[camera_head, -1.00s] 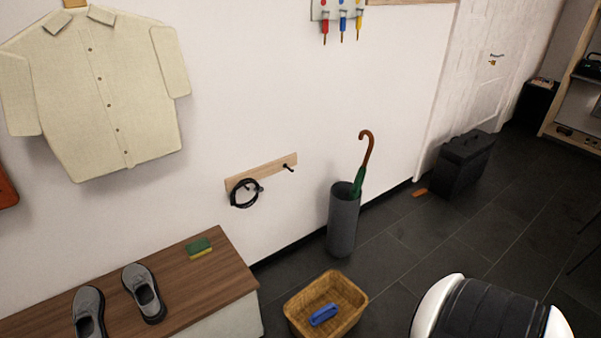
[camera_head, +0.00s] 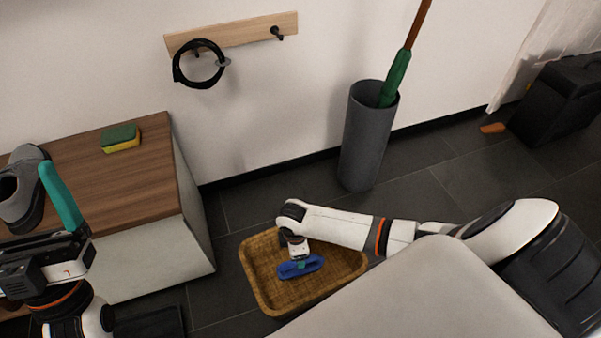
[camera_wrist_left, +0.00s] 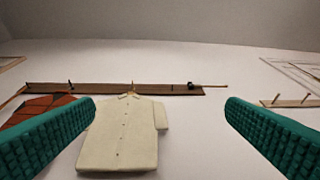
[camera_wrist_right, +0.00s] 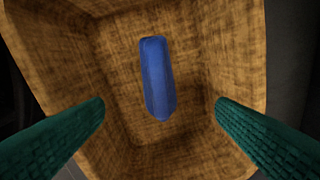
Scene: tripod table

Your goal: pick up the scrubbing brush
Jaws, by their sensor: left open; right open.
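The scrubbing brush is the blue thing (camera_head: 312,267) in the wicker basket (camera_head: 258,287) on the floor. In the right wrist view the blue brush (camera_wrist_right: 157,80) lies lengthwise in the upper middle, inside the basket (camera_wrist_right: 215,60). My right gripper (camera_head: 300,264) reaches down over the basket; in its wrist view the open green fingers (camera_wrist_right: 160,115) stand apart on either side below the brush, with nothing between them. My left gripper (camera_wrist_left: 160,112) is open and empty, pointing at the wall with the shirt. In the head view one green left finger (camera_head: 62,198) shows near the shoes.
A wooden-topped bench (camera_head: 100,170) at left holds a grey shoe (camera_head: 22,190) and a green-yellow sponge (camera_head: 121,138). A grey umbrella stand (camera_head: 366,140) stands behind the basket. A black case (camera_head: 565,100) is at the far right. Dark floor (camera_head: 440,195) is clear between.

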